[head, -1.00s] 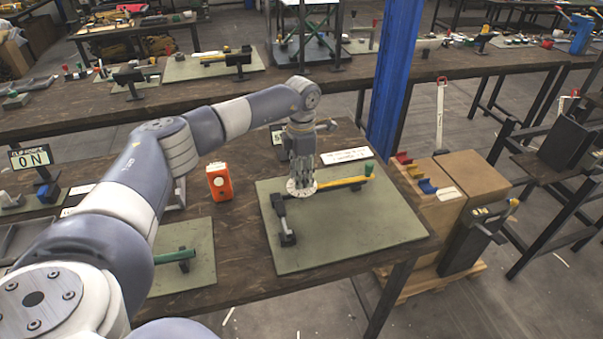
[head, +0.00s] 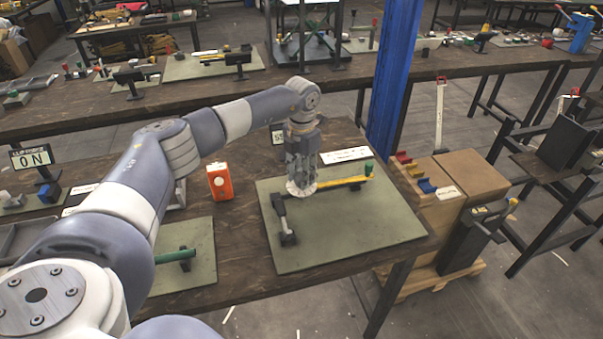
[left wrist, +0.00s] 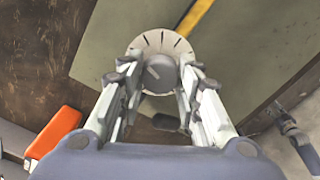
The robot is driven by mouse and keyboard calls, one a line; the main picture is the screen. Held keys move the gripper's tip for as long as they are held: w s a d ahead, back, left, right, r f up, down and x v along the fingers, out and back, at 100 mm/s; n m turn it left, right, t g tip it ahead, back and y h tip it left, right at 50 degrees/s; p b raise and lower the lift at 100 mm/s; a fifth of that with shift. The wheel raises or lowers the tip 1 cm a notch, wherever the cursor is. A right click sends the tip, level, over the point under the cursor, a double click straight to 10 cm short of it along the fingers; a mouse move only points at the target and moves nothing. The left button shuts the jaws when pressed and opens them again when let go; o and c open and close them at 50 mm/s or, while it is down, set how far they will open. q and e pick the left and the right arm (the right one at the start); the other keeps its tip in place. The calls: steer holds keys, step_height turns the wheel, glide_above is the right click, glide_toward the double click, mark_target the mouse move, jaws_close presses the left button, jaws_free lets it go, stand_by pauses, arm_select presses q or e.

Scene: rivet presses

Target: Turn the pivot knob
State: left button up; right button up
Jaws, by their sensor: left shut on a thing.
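The pivot knob (left wrist: 159,73) is a dark grey round knob in the middle of a pale dial (left wrist: 155,43) with black tick marks. In the head view the dial (head: 300,192) shows at the foot of my left gripper (head: 301,182), which hides the knob there. In the left wrist view my left gripper (left wrist: 160,76) points down at the dial, with its fingers on both sides of the knob, shut on it. A yellow bar (head: 342,183) runs right from the dial to a green-capped post (head: 369,167).
The dial stands on a green mat (head: 350,232) on a dark wooden table. An orange box (head: 220,182) stands left of the mat. A blue column (head: 393,80) rises behind. The mat's front is clear.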

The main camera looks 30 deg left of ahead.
arm_select(q)
steer(key=shift+w, duration=0.1)
steer(key=o, duration=1.1)
step_height(320, 180, up, 12)
steer(key=shift+r, duration=0.1)
stand_by(0.4)
